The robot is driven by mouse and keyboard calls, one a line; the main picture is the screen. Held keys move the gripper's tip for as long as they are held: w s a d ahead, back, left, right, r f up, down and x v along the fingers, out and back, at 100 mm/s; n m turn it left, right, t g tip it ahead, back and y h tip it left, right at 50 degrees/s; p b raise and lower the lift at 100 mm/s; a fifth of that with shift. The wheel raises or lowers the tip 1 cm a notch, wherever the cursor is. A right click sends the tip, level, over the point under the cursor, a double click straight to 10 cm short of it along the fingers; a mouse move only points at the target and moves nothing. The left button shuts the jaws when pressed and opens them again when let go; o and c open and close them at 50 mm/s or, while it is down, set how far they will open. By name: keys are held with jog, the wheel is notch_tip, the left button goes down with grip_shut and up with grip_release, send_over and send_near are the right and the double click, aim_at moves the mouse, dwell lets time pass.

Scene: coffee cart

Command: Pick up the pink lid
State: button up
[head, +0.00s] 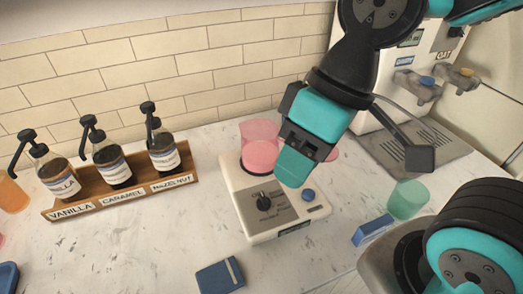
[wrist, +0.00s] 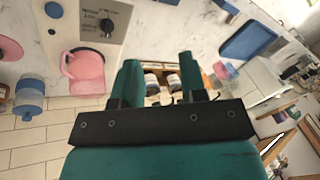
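The pink lid (wrist: 9,49) looks like a flat round disc at the left edge of the wrist view, partly cut off. In the head view a pink edge of it (head: 333,155) shows just right of my gripper, which hides the rest. My gripper (head: 292,170) is above the white appliance base, beside the pink jug. In the wrist view my gripper (wrist: 159,68) is open, with nothing between its two teal fingers. The lid lies well left of the fingers there, not touching them.
The pink jug (head: 260,150) stands on the white base (head: 285,210), close to my gripper. A wooden syrup rack (head: 127,185) is at left. A green cup (head: 408,198) and blue box (head: 372,230) stand right. A blue-capped container (wrist: 28,100) is near the lid.

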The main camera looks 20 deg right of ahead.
jog(key=shift+o, duration=1.3)
jog(key=shift+w, duration=0.15)
jog(key=w+d+m+h+p, duration=0.25)
jog(key=w+d+m, duration=0.45)
jog(key=w+m, duration=0.5)
jog(key=m+h+p, duration=0.2)
jog(key=m+p, duration=0.1)
jog(key=m, duration=1)
send_over(334, 154)
jog(key=w+a, duration=0.1)
jog(key=w, duration=0.2)
notch_tip(334, 154, down, 9)
notch_tip(334, 154, down, 12)
jog(key=p, duration=0.3)
jog(key=shift+s, duration=0.1)
jog(key=f+p, duration=0.2)
jog(key=a+f+p, duration=0.1)
jog(key=f, duration=0.1)
jog(key=shift+f+p, duration=0.35)
jog(key=shift+f, duration=0.6)
jog(key=c, duration=1)
